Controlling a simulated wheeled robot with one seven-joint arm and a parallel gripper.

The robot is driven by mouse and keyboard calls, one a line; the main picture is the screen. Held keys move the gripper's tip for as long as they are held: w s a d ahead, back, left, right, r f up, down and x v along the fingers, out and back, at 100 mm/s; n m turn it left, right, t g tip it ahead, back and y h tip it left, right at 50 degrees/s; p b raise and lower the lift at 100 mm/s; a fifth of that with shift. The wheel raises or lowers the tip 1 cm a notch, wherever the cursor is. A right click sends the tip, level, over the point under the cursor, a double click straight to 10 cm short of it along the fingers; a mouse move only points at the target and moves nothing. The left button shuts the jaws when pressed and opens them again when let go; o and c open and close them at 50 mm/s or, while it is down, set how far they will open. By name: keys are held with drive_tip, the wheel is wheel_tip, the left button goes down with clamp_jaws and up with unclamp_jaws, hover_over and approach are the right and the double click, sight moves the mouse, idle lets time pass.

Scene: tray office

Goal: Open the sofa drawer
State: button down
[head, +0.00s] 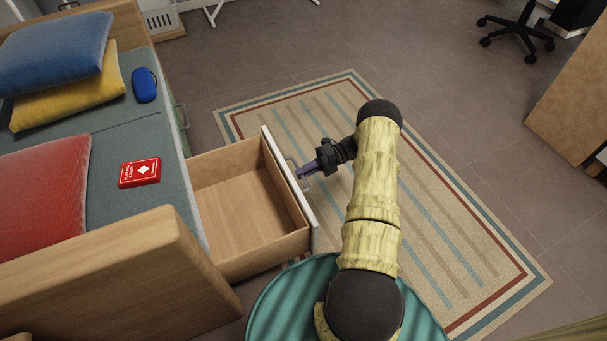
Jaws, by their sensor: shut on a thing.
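The sofa drawer (238,212) sticks out of the sofa's front, well open, with a wooden inside that looks empty. Its front panel (286,190) is pale, and a metal handle (292,163) is fixed on its outer face. My gripper (309,170) is at the drawer's outer side, shut on the handle. The sofa (110,140) stands at the left with a grey-green seat.
On the seat are a red card box (140,172), a blue case (144,85) and blue, yellow and red cushions. A striped rug (440,230) covers the floor in front of the drawer. An office chair (516,35) stands at the upper right. A wooden cabinet (575,100) is at the right edge.

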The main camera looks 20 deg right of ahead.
drive_tip(key=shift+d, duration=0.25)
drive_tip(key=c, duration=1.5)
unclamp_jaws()
drive_tip(key=shift+d, duration=0.1)
drive_tip(key=b+v, duration=1.1)
drive_tip(key=v, duration=0.6)
drive_tip(key=shift+b, duration=0.3)
